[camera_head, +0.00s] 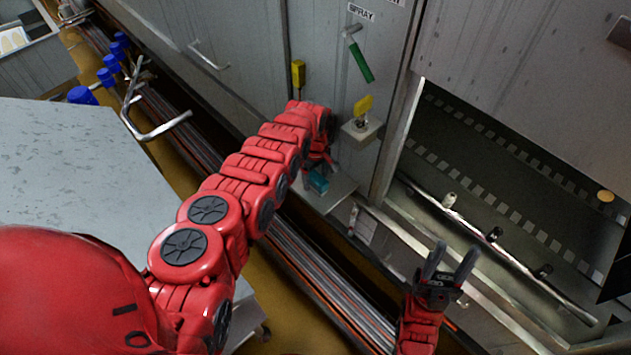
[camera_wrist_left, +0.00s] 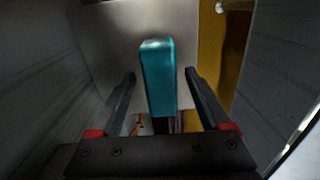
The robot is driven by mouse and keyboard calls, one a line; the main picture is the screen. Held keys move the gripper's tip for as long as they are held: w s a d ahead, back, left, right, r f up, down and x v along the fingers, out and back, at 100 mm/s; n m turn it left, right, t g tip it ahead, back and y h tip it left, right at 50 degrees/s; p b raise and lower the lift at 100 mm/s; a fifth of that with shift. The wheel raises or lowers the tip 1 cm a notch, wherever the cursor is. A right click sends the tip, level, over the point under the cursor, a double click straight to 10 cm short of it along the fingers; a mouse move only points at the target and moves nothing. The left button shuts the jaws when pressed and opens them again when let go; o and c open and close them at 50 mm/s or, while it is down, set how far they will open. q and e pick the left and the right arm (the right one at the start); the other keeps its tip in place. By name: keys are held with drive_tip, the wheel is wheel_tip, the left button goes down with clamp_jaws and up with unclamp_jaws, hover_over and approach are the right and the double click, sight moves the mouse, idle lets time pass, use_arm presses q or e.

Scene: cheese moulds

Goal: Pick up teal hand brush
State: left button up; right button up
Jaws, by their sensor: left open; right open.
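The teal hand brush shows in the head view (camera_head: 318,183) as a small teal block at a small grey shelf (camera_head: 339,192) on the wall. In the left wrist view the teal hand brush (camera_wrist_left: 158,75) is upright in the picture, between the two fingers. My left gripper (camera_wrist_left: 158,85) is open, with a finger on each side of the brush and a gap on both sides. In the head view my left arm largely hides this gripper. My right gripper (camera_head: 452,262) is open and empty at the lower right, away from the brush.
A yellow item (camera_head: 362,105) stands on a small ledge above the shelf; another yellow item (camera_head: 298,73) is on the wall. A grey table (camera_head: 75,165) lies left. A machine opening with a metal rail (camera_head: 490,238) is right.

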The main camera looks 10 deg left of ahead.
use_arm(q)
drive_tip(key=shift+f, duration=0.25)
idle(0.5)
clamp_jaws()
idle(0.4)
